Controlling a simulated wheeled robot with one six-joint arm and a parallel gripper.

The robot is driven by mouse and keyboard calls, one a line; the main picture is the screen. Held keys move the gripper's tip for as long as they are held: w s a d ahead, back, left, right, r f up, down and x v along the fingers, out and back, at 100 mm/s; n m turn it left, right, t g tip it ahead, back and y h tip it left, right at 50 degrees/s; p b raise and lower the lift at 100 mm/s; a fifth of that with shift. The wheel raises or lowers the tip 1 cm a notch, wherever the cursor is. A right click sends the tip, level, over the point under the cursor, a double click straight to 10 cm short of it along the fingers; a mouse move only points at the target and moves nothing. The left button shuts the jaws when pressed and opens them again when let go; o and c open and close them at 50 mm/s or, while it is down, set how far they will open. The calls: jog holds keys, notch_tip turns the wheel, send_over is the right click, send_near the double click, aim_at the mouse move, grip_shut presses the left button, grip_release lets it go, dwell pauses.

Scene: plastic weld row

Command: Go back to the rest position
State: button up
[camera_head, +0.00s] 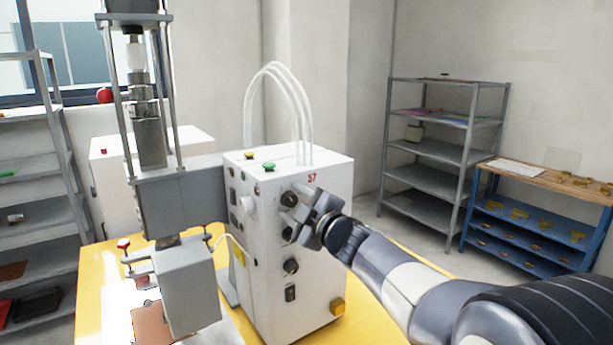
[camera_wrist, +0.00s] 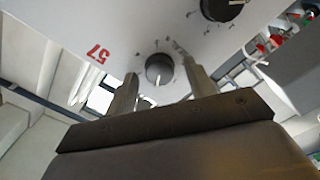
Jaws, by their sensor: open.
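My gripper (camera_head: 293,210) is at the front face of the white control box (camera_head: 310,255) marked 57, near its upper knobs. In the wrist view, my gripper (camera_wrist: 158,90) has its two fingers apart, one on each side of a small grey knob (camera_wrist: 159,69). The fingers look clear of the knob's sides, but I cannot tell how deep they reach around it. A larger dark knob (camera_wrist: 222,8) is beside it at the top. My arm reaches in from the lower right in the head view.
The box stands on a yellow table (camera_head: 375,322) beside a grey welding press (camera_head: 182,205). Hoses (camera_head: 285,85) loop above the box. A grey shelf (camera_head: 440,150) and a blue workbench (camera_head: 535,225) stand at the right. Floor shows between table and shelf.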

jog(key=m+p, duration=0.1)
jog(key=m, duration=0.1)
jog(key=m+p, duration=0.3)
jog(key=m, duration=0.2)
jog(key=shift+r+p, duration=0.25)
jog(key=shift+p, duration=0.05)
jog(key=m+p, duration=0.2)
jog(key=m, duration=0.1)
jog(key=shift+f+m, duration=0.1)
jog(key=shift+m, duration=0.2)
jog(key=shift+f+m+p, duration=0.1)
jog(key=shift+m+p, duration=0.3)
jog(key=shift+p, duration=0.05)
